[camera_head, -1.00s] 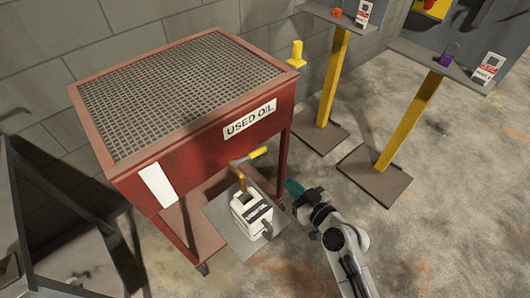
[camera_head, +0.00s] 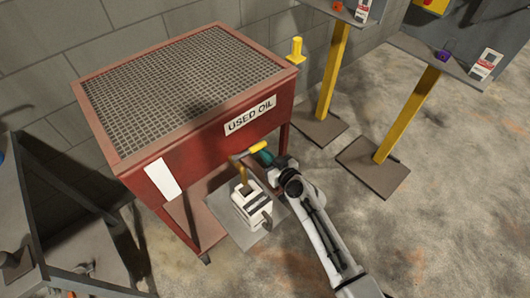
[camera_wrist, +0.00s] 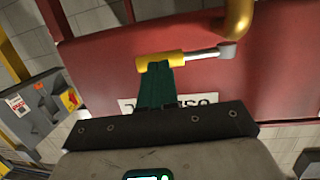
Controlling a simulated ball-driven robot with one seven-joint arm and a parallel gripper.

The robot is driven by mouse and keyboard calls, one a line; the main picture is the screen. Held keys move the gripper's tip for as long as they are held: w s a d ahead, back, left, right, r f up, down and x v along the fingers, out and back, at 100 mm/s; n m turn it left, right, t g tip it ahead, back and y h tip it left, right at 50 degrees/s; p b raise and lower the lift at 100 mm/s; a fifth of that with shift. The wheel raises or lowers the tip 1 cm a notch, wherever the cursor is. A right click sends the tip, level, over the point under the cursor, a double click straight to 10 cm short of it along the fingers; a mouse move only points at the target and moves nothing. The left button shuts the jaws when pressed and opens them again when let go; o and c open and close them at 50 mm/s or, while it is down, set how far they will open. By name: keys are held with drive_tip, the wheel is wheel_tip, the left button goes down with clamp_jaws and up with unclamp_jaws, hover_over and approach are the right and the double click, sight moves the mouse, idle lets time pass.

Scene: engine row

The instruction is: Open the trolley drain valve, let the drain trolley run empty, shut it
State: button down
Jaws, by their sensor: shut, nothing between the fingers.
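The red drain trolley (camera_head: 225,143) marked USED OIL has a grated top. On its front is the drain valve: a yellow spout (camera_head: 242,173) bending down and a grey lever with a yellow grip (camera_head: 257,147) pointing right across the front. The lever (camera_wrist: 203,53) and its yellow grip (camera_wrist: 158,63) also show in the wrist view. My gripper (camera_head: 265,158) is at the grip's right end; its green fingers (camera_wrist: 155,85) are shut, with tips at or touching the grip. Contact is unclear. A white jug (camera_head: 252,205) stands below the spout. No flowing oil is visible.
A blank white strip (camera_head: 162,180) is on the trolley's front left. Two yellow posts (camera_head: 408,115) with dark bases stand to the right. A dark grey frame (camera_head: 60,220) is at left. The floor at right is clear.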

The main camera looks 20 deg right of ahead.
drive_tip(key=shift+w+f, duration=0.1)
drive_tip(key=shift+w, duration=0.4)
drive_tip(key=shift+f, duration=0.1)
